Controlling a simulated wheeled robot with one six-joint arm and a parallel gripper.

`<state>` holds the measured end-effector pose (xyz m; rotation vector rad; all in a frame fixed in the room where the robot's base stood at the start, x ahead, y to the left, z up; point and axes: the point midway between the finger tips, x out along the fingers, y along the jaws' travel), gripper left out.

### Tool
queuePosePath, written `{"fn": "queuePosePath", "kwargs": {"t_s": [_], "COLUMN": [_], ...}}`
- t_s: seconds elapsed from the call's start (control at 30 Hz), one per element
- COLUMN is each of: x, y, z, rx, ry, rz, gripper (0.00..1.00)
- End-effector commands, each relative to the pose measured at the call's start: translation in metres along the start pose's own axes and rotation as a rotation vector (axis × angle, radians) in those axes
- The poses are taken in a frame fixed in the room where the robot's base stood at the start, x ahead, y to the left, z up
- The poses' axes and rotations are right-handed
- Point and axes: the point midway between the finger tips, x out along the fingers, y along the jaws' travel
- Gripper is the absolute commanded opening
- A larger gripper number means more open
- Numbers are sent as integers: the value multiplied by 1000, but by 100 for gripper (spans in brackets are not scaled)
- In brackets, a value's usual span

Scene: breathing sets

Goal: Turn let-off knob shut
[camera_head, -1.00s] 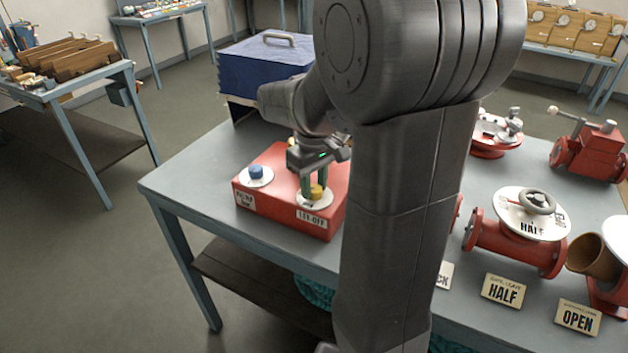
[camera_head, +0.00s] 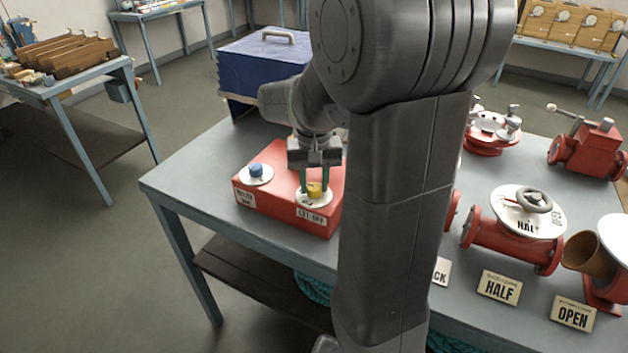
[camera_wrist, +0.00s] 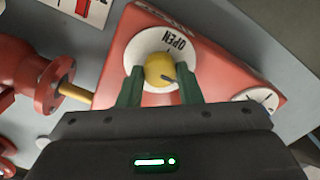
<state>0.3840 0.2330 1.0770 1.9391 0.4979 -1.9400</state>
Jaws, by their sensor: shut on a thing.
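The let-off knob (camera_head: 314,190) is yellow and sits on a round white dial (camera_wrist: 147,43) on top of a red box (camera_head: 275,208). The box front has a LET-OFF label (camera_head: 311,216) below this dial. The wrist view shows the fingers (camera_wrist: 160,82) at the knob's two sides.
A blue knob (camera_head: 256,170) on a second white dial stands on the same box, left of my gripper. A blue case (camera_head: 262,68) is behind. Red valves, including one marked HALF (camera_head: 512,243), stand to the right. The table's left end (camera_head: 180,183) is clear.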

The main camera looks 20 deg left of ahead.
Motion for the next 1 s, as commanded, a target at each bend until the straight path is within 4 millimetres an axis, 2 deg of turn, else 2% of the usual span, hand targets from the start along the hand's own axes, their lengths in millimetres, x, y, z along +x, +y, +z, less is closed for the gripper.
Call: {"fn": "queuePosePath", "kwargs": {"t_s": [0.43, 0.47, 0.53, 0.57, 0.83, 1.0], "x": [-1, -1, -1, 0, -1, -16], "y": [0, 0, 0, 0, 0, 0], "z": [0, 0, 0, 0, 0, -1], "rx": [9, 9, 9, 9, 8, 8], "ry": [2, 2, 2, 2, 1, 5], "rz": [0, 0, 0, 0, 0, -1], "gripper": [9, 38, 52, 54, 54, 54]}}
